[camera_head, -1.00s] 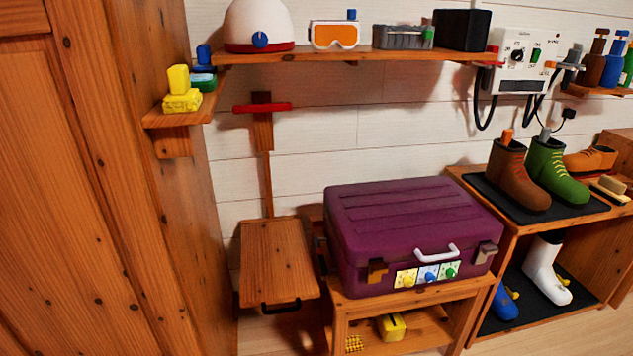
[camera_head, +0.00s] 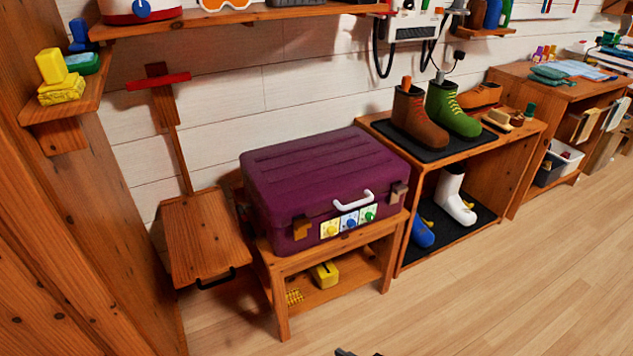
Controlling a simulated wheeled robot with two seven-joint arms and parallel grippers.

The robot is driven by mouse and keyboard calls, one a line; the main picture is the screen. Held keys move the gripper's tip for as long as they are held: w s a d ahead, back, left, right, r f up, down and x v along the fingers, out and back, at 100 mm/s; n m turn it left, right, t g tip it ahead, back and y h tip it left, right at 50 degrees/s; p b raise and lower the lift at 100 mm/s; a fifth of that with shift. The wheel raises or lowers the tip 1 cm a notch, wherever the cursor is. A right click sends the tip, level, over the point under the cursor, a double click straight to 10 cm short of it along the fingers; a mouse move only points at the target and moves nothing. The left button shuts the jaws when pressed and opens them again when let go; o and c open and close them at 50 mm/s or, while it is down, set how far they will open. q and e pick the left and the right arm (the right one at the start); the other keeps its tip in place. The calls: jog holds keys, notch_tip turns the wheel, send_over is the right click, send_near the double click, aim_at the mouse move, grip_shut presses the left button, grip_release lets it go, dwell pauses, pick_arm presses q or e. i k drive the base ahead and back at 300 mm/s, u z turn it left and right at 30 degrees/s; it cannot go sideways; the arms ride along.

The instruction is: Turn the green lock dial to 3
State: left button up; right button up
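The purple suitcase (camera_head: 320,178) lies shut on a low wooden stand (camera_head: 335,253). Its front carries three dials side by side: a yellow one (camera_head: 331,229), a blue one (camera_head: 349,221) and the green lock dial (camera_head: 368,214) at the right. The dial markings are too small to read. A white handle (camera_head: 354,200) sits above the dials, with a brown latch (camera_head: 301,228) at the left and a greyish latch (camera_head: 396,195) at the right. A small dark piece shows at the bottom edge, and I cannot tell what it is. Neither gripper can be made out.
A shoe rack (camera_head: 462,160) with boots stands right of the suitcase. A wooden flap with a dark handle (camera_head: 205,236) is at its left. A wall shelf (camera_head: 240,18) runs above. The wooden floor (camera_head: 480,300) in front is clear.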

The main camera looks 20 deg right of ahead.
aim_at(369, 216)
jog(key=z, duration=0.15)
jog(key=k, duration=0.2)
jog(key=z, duration=1.65)
jog(key=i, duration=0.35)
jog(key=u, duration=1)
jog(key=i, duration=0.85)
jog(key=u, duration=0.3)
